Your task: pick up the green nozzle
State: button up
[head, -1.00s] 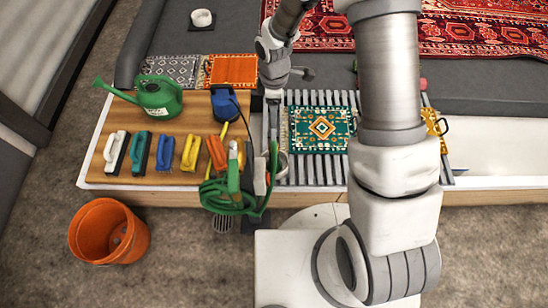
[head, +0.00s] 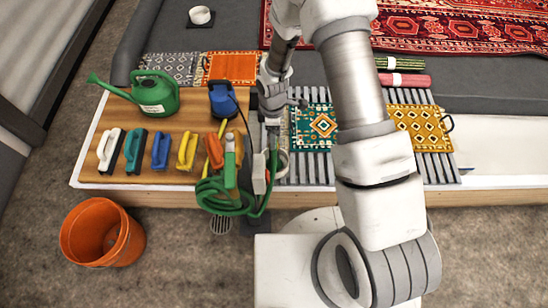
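The green nozzle (head: 230,160), with a pale tip, stands at the front edge of the table, right of the orange brush. The green hose (head: 225,203) is looped just below it and hangs over the edge. My gripper (head: 271,121) is to the right of the nozzle and farther back, above the left end of the slatted rack, and points down. It is apart from the nozzle. Its fingers are small and partly hidden by my wrist, so I cannot tell their opening.
Several brushes, including the yellow brush (head: 187,151), stand left of the nozzle. A green watering can (head: 153,95) and a blue item (head: 223,102) are behind. A grey-white item (head: 259,172) is close on the nozzle's right. An orange bucket (head: 103,232) is on the floor.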

aim_at(274, 154)
notch_tip(274, 154, down, 5)
jog(key=shift+s+d+f+b, duration=0.1)
jog(key=shift+d+b, duration=0.05)
jog(key=shift+b, duration=0.9)
grip_shut()
